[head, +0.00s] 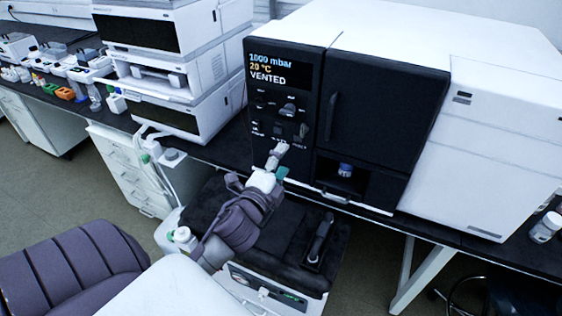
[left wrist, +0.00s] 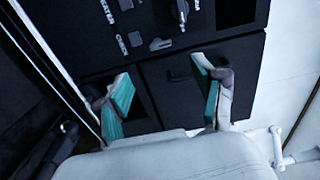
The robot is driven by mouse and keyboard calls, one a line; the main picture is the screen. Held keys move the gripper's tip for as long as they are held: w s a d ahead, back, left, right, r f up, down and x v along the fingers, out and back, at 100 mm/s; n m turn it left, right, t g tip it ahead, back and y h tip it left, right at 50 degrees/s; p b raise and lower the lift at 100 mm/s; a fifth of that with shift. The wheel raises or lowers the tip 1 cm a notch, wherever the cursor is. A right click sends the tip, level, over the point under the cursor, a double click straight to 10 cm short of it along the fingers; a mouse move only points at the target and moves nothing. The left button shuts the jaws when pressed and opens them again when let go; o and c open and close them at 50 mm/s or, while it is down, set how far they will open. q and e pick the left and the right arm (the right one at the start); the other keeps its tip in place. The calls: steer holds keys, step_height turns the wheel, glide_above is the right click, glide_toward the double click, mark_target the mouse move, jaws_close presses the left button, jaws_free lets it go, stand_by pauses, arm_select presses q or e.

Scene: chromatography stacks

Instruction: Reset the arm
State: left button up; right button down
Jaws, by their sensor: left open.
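My left gripper (head: 279,163) is in front of the lower left of the black instrument front, below its control panel (head: 279,105). In the left wrist view the left gripper (left wrist: 163,92) has its two teal-padded fingers spread apart with nothing between them. The dark front panel (left wrist: 150,68) is beyond the fingers; I cannot tell the exact gap. My right gripper is not in view.
The instrument's display (head: 279,70) reads 1000 mbar, 20 °C, VENTED. A blue-capped vial (head: 345,170) stands in the open niche right of my gripper. White stacked modules (head: 160,75) stand to the left. A white-capped bottle (head: 546,227) stands at far right.

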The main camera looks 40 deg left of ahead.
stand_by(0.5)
arm_select(q)
steer(key=s+d+f+n+g+h, duration=0.1)
steer(key=s+d+f+n+g, duration=0.5)
steer(key=s+f+n, duration=0.4)
steer(key=s+d+f+n+g+h, duration=0.2)
steer(key=s+d+f+g, duration=0.15)
steer(key=s, duration=0.25)
steer(key=s+d+f+n+g+h, duration=0.1)
steer(key=s+d+f+g+h, duration=0.1)
steer(key=s+d+g, duration=0.3)
steer(key=s+f, duration=0.2)
steer(key=f, duration=1.2)
steer(key=s+f, duration=0.2)
steer(key=f, duration=1.3)
steer(key=s+a+f+g, duration=0.2)
steer(key=s+f, duration=1.2)
steer(key=s, duration=0.1)
steer(key=shift+s+a+y, duration=0.3)
steer(key=shift+a, duration=0.1)
